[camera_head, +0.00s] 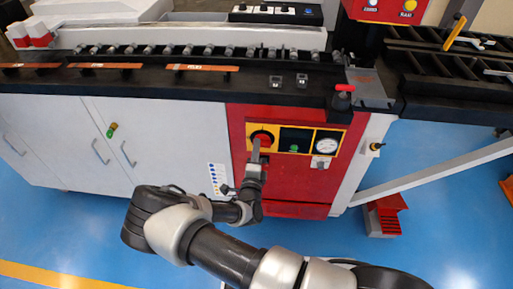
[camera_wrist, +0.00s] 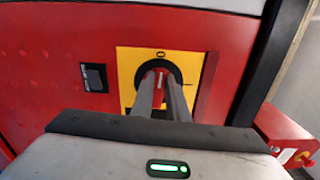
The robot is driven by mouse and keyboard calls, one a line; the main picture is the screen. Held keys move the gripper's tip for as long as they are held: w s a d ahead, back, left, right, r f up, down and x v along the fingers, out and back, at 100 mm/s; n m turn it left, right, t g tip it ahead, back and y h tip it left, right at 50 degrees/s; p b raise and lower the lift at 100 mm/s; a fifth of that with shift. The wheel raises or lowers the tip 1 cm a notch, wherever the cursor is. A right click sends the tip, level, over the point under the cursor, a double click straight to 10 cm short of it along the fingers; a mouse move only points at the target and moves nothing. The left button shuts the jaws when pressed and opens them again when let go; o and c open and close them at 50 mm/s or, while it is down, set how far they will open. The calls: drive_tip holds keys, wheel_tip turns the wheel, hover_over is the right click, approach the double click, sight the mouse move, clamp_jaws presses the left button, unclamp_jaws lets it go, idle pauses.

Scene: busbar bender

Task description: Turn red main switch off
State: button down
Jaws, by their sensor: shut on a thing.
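The red main switch (camera_head: 264,139) is a round red knob in a black ring on a yellow plate, on the red front panel of the machine. In the wrist view the knob (camera_wrist: 159,73) shows between my two fingers, with a pale upright mark on it. The yellow plate (camera_wrist: 127,67) shows around it. My gripper (camera_head: 257,148) reaches the knob from the front, its fingers on either side of it. In the wrist view my gripper (camera_wrist: 160,84) is shut on the knob. The fingers hide the knob's lower part.
White cabinet doors (camera_head: 75,130) lie to the left. The blue floor (camera_head: 440,190) is open at the right.

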drive_tip(key=shift+f+n, duration=0.15)
drive_tip(key=shift+n, duration=0.35)
drive_tip(key=c, duration=1.7)
unclamp_jaws()
drive_tip(key=s, duration=0.5)
drive_tip(key=s+p, duration=0.1)
drive_tip(key=s, duration=1.1)
drive_tip(key=shift+s+a, duration=0.25)
